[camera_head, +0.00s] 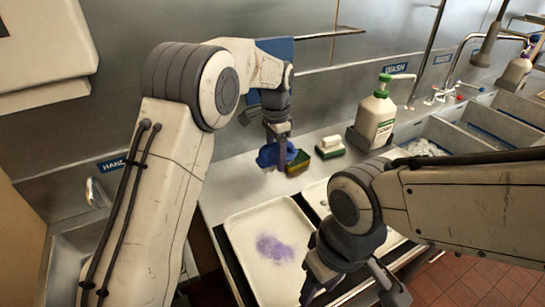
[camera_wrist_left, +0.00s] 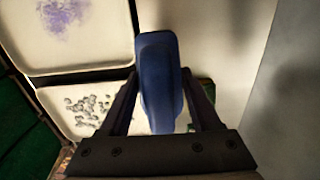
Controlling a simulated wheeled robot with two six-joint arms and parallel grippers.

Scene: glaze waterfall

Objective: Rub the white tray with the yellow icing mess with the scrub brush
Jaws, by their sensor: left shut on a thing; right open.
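My left gripper (camera_head: 277,140) is shut on the blue scrub brush (camera_head: 268,156) and holds it over the back of the counter. In the left wrist view the blue brush (camera_wrist_left: 158,75) sits between both fingers. A white tray (camera_head: 236,222) with a purple smear lies at the front; it also shows in the left wrist view (camera_wrist_left: 105,52). A second white tray (camera_head: 313,191) is partly hidden by my right arm; the left wrist view shows grey crumbs on a tray (camera_wrist_left: 118,88). I see no yellow icing. My right gripper (camera_head: 350,288) is open and empty, low at the front.
A yellow and green sponge (camera_head: 299,164) lies close beside the blue brush. A white and green scrubber (camera_head: 330,147) and a soap jug (camera_head: 375,118) stand at the back. Sink basins (camera_head: 480,135) lie to the right. The counter left of the brush is clear.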

